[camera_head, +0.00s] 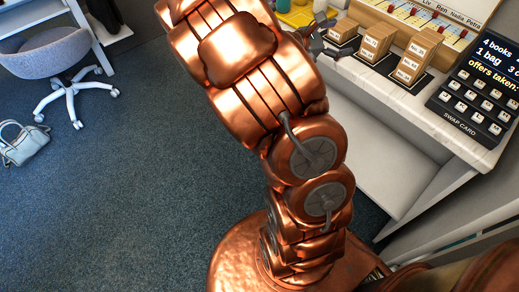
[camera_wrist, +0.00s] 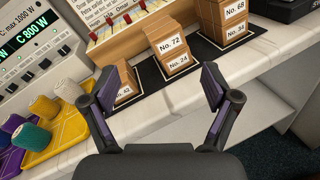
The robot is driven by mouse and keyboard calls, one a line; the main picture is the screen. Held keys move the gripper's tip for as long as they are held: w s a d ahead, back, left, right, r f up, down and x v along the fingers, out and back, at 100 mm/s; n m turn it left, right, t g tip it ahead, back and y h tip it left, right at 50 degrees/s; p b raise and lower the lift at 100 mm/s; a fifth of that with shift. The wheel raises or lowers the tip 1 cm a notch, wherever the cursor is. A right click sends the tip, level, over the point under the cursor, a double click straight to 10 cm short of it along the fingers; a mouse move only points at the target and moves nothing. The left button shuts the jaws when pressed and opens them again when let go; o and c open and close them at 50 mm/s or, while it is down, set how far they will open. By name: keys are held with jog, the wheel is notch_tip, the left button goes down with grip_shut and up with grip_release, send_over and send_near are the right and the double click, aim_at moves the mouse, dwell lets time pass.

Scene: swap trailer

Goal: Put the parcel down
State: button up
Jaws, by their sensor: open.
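Small brown parcels with white number labels stand on black mats on the counter. In the wrist view, one stack has parcel No. 72 (camera_wrist: 170,43) on top of parcel No. 24 (camera_wrist: 178,65). To its right, parcel No. 68 (camera_wrist: 234,11) sits on parcel No. 34 (camera_wrist: 236,31). To its left is a lower single parcel (camera_wrist: 124,93), partly hidden by a finger. My gripper (camera_wrist: 167,82) is open with nothing between its fingers. Its fingers are spread in front of the middle stack, and appear apart from it. Which parcel the task means cannot be told.
A yellow tray (camera_wrist: 62,142) with thread spools lies left on the white counter (camera_wrist: 165,115). A grey device with a display (camera_wrist: 30,35) stands behind it. A dark sign panel (camera_head: 478,95) lies right of the stacks. A chair (camera_head: 45,52) and a bag (camera_head: 25,143) are on the floor.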

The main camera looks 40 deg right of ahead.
jog(key=s+a+f+m+g+y, duration=0.1)
jog(key=s+a+f+m+y, duration=0.1)
jog(key=s+a+m+y, duration=0.35)
jog(key=s+a+f+m+y, duration=0.2)
jog(key=s+a+m, duration=0.1)
jog(key=s+a, duration=0.55)
jog(key=s+a+f+m+t+y, duration=0.1)
jog(key=a+y, duration=0.3)
jog(key=a, duration=0.9)
jog(key=s+a+f+m+t+y, duration=0.1)
jog(key=a+y, duration=0.4)
jog(key=a, duration=0.9)
jog(key=shift+s+f+m, duration=0.35)
jog(key=shift+s+f, duration=0.05)
jog(key=shift+s, duration=0.3)
notch_tip(320, 180, up, 14)
jog(key=t+p, duration=0.1)
jog(key=p, duration=1.1)
jog(key=shift+w+f+p, duration=0.15)
jog(key=shift+w+p, duration=0.2)
jog(key=shift+p, duration=0.05)
